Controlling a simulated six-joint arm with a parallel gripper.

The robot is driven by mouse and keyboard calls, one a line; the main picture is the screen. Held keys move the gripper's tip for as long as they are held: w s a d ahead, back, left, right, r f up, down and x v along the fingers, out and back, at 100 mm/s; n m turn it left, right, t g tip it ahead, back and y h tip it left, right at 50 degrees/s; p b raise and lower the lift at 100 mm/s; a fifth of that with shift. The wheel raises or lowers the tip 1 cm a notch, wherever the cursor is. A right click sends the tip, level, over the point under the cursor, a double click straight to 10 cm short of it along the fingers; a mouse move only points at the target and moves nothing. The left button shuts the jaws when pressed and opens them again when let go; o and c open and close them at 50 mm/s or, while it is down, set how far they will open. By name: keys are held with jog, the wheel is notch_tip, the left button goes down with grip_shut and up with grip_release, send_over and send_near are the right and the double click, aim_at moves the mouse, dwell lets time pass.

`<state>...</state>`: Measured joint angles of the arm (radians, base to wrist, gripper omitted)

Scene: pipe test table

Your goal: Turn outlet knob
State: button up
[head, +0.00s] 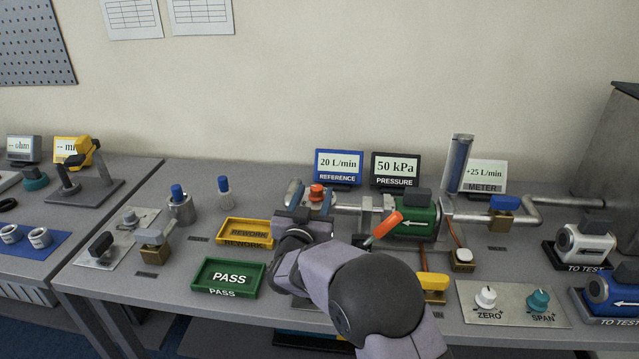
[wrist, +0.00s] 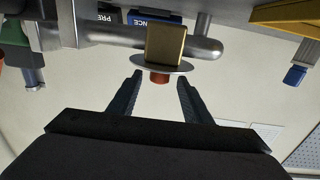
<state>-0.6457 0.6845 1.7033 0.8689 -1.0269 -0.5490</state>
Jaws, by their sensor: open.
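An orange-red knob (head: 317,191) sits on the pipe at the left end of the line, in front of the blue reference display. In the wrist view, the orange knob (wrist: 159,78) shows below a grey disc and a brass block (wrist: 166,44). My gripper (wrist: 159,84) is open, with one finger on each side of this knob; I cannot tell if either touches it. In the head view my gripper (head: 297,214) is partly hidden by my arm. Another brass valve with a blue knob (head: 504,203) is on the right pipe. No knob is visibly labelled outlet.
A green housing (head: 411,222) with a left-pointing arrow and an orange lever (head: 386,227) stands right of my gripper. A yellow rework tray (head: 245,232) and green pass tray (head: 228,277) lie left. A panel (head: 515,304) with zero and span knobs is at front right.

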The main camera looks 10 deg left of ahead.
aim_at(318, 185)
jog(key=shift+w+d+p, duration=0.15)
jog(key=shift+w+p, duration=0.2)
jog(key=shift+w, duration=1.45)
jog(key=shift+w+d+p, duration=0.1)
jog(key=shift+w+p, duration=0.2)
jog(key=shift+w, duration=1.45)
jog(key=c, duration=1.1)
